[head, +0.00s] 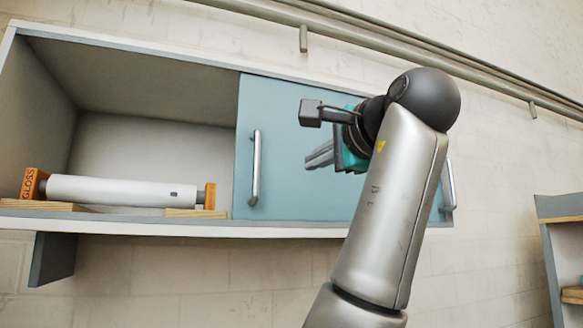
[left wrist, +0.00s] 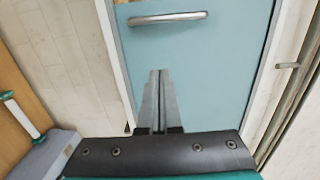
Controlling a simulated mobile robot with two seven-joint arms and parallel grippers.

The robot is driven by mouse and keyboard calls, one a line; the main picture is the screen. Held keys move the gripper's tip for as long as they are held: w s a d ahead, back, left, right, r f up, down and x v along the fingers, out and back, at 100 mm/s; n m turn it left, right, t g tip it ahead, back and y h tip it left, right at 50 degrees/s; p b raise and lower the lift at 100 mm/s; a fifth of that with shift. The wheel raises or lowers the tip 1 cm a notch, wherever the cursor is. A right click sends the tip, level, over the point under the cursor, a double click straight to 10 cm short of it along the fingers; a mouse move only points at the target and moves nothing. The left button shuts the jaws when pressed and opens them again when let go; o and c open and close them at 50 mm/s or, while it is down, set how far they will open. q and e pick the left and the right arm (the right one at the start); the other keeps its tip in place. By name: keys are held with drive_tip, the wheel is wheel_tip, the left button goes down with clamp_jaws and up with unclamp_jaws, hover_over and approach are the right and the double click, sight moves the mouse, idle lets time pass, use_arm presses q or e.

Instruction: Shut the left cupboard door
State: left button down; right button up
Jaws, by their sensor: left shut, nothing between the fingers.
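The wall cupboard (head: 150,222) has its left part standing open. A blue door panel (head: 290,110) covers the part right of the opening, with an upright metal handle (head: 255,168) near its left edge. I cannot tell whether this panel is one door or two overlapping doors. Another handle (head: 449,185) shows at the right end, partly behind my arm. My left gripper (head: 310,158) is shut and empty in front of the blue panel, right of the left handle and apart from it. In the left wrist view, the shut fingertips (left wrist: 160,73) point toward a handle (left wrist: 167,18) on the blue door (left wrist: 210,65). My right gripper is out of view.
In the open compartment, a white roll (head: 120,192) rests on wooden supports, beside an end block marked GLOSS (head: 30,184). A rail (head: 400,42) runs along the wall above the cupboard. A shelf unit (head: 560,206) stands at the right.

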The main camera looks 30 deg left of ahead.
use_arm(q)
drive_tip(key=p, duration=0.3)
approach(271, 172)
drive_tip(key=w+f, duration=0.2)
drive_tip(key=shift+s+a+r+p, duration=0.1)
drive_tip(key=shift+s+a+p, duration=0.25)
drive_tip(key=shift+a, duration=0.65)
drive_tip(key=shift+s+a+p, duration=0.15)
drive_tip(key=shift+s+a, duration=0.45)
drive_tip(key=shift+a, duration=0.35)
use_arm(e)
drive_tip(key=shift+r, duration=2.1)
use_arm(q)
drive_tip(key=shift+s, duration=0.1)
